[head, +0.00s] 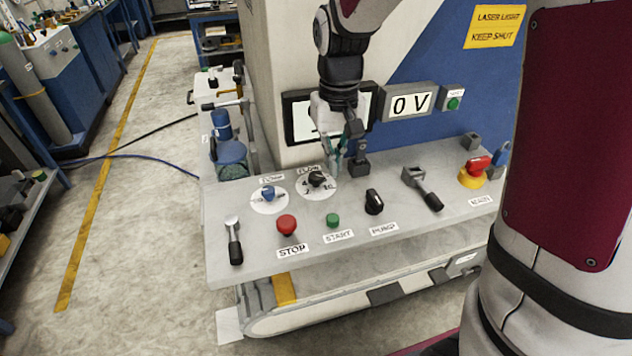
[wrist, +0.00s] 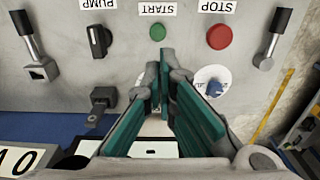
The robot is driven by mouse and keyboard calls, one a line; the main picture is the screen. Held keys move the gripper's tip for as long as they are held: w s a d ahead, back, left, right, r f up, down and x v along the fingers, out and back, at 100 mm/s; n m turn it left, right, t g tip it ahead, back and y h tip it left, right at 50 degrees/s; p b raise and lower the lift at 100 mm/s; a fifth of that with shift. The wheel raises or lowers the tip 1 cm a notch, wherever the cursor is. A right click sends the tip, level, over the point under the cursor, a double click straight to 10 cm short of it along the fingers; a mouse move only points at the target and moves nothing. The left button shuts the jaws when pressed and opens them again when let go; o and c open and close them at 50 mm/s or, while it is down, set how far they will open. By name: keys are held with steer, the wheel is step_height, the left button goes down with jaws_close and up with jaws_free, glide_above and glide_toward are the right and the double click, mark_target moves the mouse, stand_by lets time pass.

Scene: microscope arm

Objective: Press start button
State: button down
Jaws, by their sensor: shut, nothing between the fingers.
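The green start button (head: 333,219) sits on the sloped grey panel (head: 420,225), above a label reading START. In the wrist view the start button (wrist: 157,32) shows upside down with its label, just beyond my fingertips. My gripper (head: 340,170) is above the back part of the panel, near the FLOW dial. In the wrist view my gripper (wrist: 164,62) has its two green-padded fingers drawn together at the tips, with nothing between them. The fingertips appear apart from the button; the exact gap is hard to tell.
A red STOP button (head: 287,225) is left of the start button and a black PUMP knob (head: 374,202) is right of it. The FLOW dial (head: 317,180), a blue-knobbed dial (head: 268,193), levers and a red-and-yellow emergency knob (head: 474,172) also stand on the panel.

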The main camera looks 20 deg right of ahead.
mark_target(332, 219)
steer(key=shift+f, duration=0.3)
steer(key=shift+f, duration=0.1)
step_height(332, 219, down, 14)
steer(key=shift+r+p, duration=0.1)
steer(key=shift+p, duration=0.4)
stand_by(0.3)
steer(key=shift+f+b, duration=0.35)
steer(key=shift+f, duration=0.5)
steer(key=shift+s+f, duration=0.15)
steer(key=shift+f, duration=0.1)
step_height(332, 219, up, 14)
steer(key=p, duration=0.1)
steer(key=shift+w+r, duration=0.2)
steer(key=shift+r, duration=0.05)
